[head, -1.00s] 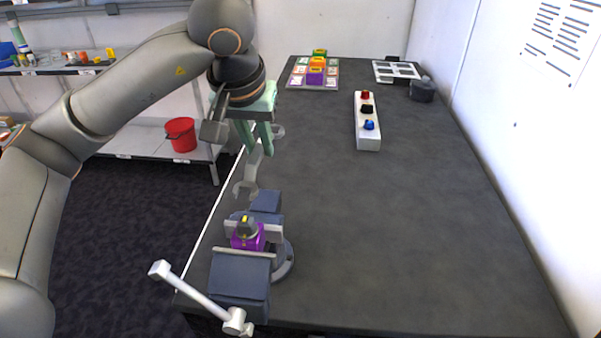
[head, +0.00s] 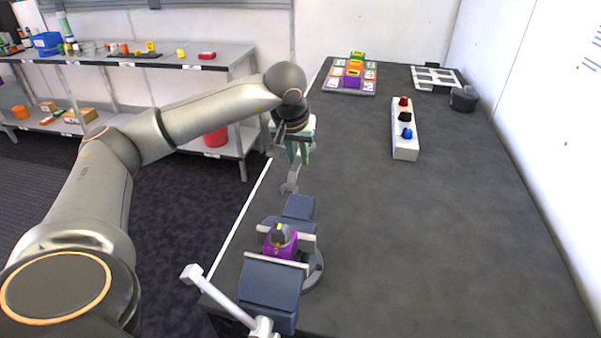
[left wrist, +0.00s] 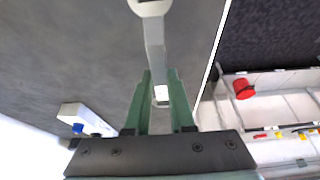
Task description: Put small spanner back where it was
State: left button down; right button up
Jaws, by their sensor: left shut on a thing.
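My left gripper (head: 298,158) is shut on a grey metal spanner (head: 290,183). The spanner hangs down from the green fingers, near the table's left edge, just behind the vise. In the left wrist view the spanner (left wrist: 154,42) runs up between the green fingers (left wrist: 159,90), its wide end partly cut off by the top edge. A blue-grey vise (head: 270,285) at the near left of the table holds a purple block (head: 280,244) with a grey and yellow top. My right gripper is not in view.
On the dark table (head: 440,230) stand a white strip with coloured knobs (head: 405,145), a tray with coloured blocks (head: 348,90), a white frame (head: 436,78) and a dark round object (head: 463,99). Shelves (head: 150,60) with small items and a red bucket (head: 215,138) stand left. The table's right side is clear.

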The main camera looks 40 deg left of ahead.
aim_at(297, 163)
pick_arm(q)
jog(key=shift+f, duration=2.1)
jog(key=shift+f, duration=0.25)
jog(key=c, duration=0.8)
grip_release()
jog(key=shift+r, duration=0.1)
jog(key=shift+o, duration=0.2)
jog(key=shift+d+r, duration=0.1)
jog(key=shift+r, duration=0.45)
jog(key=v, duration=1.1)
jog(key=shift+s+r, duration=0.1)
jog(key=shift+s, duration=0.05)
